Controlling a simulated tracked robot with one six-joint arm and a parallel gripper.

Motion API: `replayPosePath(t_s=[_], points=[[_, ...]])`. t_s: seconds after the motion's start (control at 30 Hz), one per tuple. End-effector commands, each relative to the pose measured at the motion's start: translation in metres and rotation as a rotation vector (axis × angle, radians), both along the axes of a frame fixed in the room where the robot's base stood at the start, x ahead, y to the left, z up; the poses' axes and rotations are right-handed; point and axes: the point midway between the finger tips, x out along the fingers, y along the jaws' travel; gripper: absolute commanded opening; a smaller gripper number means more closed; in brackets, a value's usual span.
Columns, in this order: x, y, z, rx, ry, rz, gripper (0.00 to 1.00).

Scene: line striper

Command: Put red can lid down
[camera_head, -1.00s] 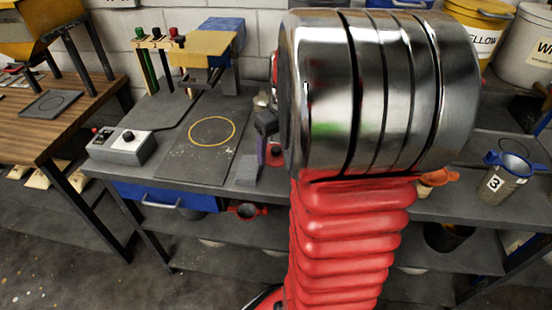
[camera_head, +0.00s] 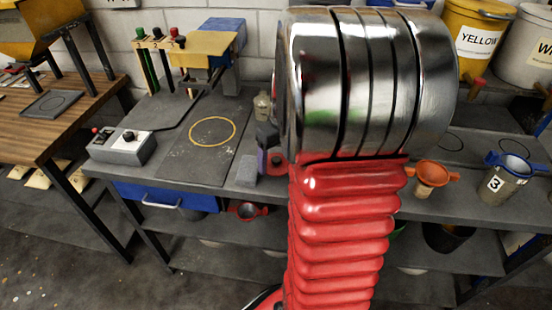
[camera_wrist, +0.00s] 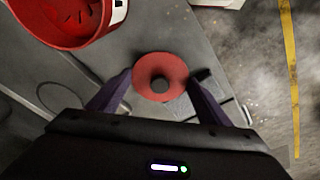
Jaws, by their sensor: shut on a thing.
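The red can lid (camera_wrist: 143,88), a round disc with a dark knob, sits between the two fingers of my gripper (camera_wrist: 158,92) in the wrist view. My gripper is shut on its edges. In the head view a small red part of the lid (camera_head: 277,161) shows beside a dark finger, low over the bench; whether it touches the bench I cannot tell. The open red can (camera_wrist: 75,38) is at the wrist view's upper left, apart from the lid; in the head view my arm hides it.
The grey bench (camera_head: 225,190) has a yellow ring (camera_head: 212,131) to the left and a grey block (camera_head: 247,170) close to the lid. An orange funnel cup (camera_head: 428,178) and a cup marked 3 (camera_head: 503,183) stand right. The wrist view shows a thin outlined ring (camera_wrist: 60,99).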

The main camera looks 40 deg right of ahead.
Motion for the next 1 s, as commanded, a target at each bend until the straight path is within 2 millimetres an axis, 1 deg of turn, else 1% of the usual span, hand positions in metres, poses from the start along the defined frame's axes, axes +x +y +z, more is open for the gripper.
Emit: replayPosePath(t_s=[0.13,0.17,0.4,0.43,0.67,0.77,0.87,1.0], points=[[0.000,0.000,-0.004,0.000,0.001,-0.001,0.50],[0.000,0.000,-0.004,0.000,0.000,-0.001,0.72],[-0.001,0.000,-0.004,0.002,0.002,0.000,0.89],[-0.001,0.000,-0.005,0.002,0.003,0.000,0.90],[-0.001,0.001,-0.005,0.003,0.004,0.000,0.90],[-0.001,0.001,-0.002,0.003,0.004,0.000,0.90],[-0.001,0.000,0.006,0.001,0.002,0.000,0.90],[-0.004,0.000,0.024,-0.001,-0.001,0.000,0.90]])
